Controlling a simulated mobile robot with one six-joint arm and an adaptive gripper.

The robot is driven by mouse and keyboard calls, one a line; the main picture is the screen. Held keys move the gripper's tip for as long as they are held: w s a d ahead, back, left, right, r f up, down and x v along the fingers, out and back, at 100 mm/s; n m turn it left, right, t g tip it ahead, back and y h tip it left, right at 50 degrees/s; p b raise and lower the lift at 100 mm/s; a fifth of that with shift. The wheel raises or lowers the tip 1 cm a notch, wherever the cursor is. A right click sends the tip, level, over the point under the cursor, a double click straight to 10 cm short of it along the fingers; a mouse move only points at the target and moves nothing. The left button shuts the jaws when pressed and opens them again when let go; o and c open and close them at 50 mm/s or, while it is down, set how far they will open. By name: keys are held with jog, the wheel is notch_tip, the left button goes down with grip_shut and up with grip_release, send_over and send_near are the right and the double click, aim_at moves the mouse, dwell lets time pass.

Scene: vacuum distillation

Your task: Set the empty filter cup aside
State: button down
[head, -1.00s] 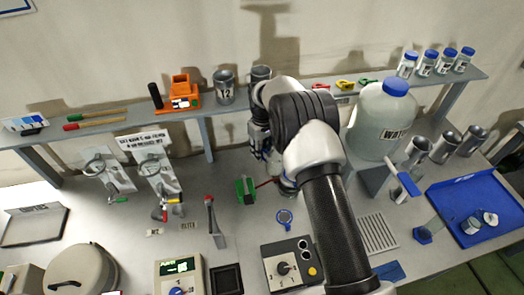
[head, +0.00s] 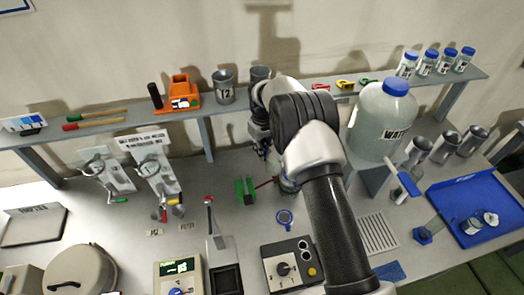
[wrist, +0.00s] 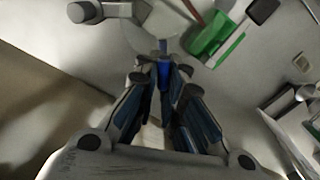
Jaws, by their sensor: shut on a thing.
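My gripper (wrist: 164,75) points down over the workbench, with its fingers closed around a slim blue piece (wrist: 165,76) between the tips. I take this piece for part of the filter cup; the rest of it is hidden by the fingers. Just beyond the fingertips in the wrist view is a pale round surface, too unclear to name.
The green block also shows close by in the wrist view (wrist: 209,36). The large water bottle (head: 382,120) and a blue tray (head: 450,205) are to the right. A shelf (head: 120,124) runs along the back.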

jog(key=shift+w+f+m+b, duration=0.1)
jog(key=shift+w+m+b, duration=0.6)
jog(key=shift+m, duration=0.5)
jog(key=shift+w, duration=0.1)
jog(key=c, duration=1.9)
grip_release()
jog(key=shift+a, duration=0.1)
jog(key=shift+o, duration=0.9)
